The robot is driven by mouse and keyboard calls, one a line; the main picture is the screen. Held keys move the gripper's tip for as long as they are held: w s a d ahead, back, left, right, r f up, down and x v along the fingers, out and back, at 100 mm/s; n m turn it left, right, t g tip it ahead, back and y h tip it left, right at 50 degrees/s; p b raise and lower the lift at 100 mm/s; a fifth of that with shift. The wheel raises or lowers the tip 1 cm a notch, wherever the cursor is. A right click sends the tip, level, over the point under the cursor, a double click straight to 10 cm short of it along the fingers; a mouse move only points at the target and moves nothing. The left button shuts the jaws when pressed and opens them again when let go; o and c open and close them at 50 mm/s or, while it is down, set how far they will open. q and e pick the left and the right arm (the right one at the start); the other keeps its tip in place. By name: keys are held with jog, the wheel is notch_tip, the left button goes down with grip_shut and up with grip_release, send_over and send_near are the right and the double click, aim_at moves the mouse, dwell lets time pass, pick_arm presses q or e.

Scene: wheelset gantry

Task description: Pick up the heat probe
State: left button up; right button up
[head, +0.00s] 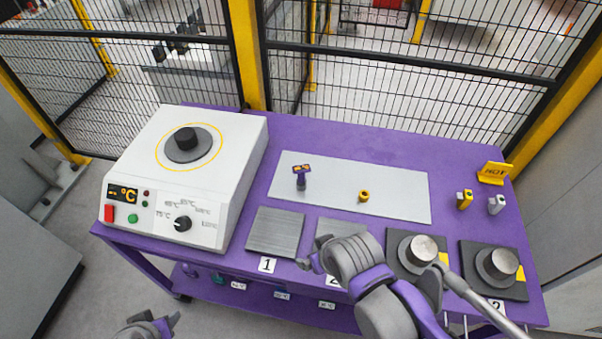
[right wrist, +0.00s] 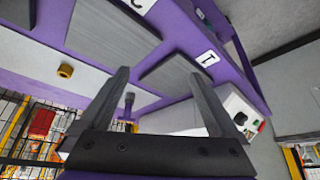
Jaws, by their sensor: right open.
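The heat probe (head: 301,176), a small purple handheld tool with a yellow-marked top, stands upright on the light grey mat (head: 400,205). In the right wrist view the probe (right wrist: 128,104) shows beyond my open fingers, closer to the left one. My right gripper (head: 311,263) is over the front of the purple table, nearer the front edge than the probe and apart from it. In the right wrist view the right gripper (right wrist: 160,76) is open and empty. My left gripper (head: 165,324) is low at the bottom left, away from the table, mostly cut off.
A white heater (head: 235,190) with a dial stands left. A yellow ring (head: 364,196) lies right of the probe. Dark plates, one numbered 1 (head: 275,232), line the front; two at right bear metal cylinders (head: 417,249). A yellow HOT sign (head: 495,173) stands back right. Mesh fencing is behind.

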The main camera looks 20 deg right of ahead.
aim_at(302, 171)
jog(key=shift+o, duration=0.2)
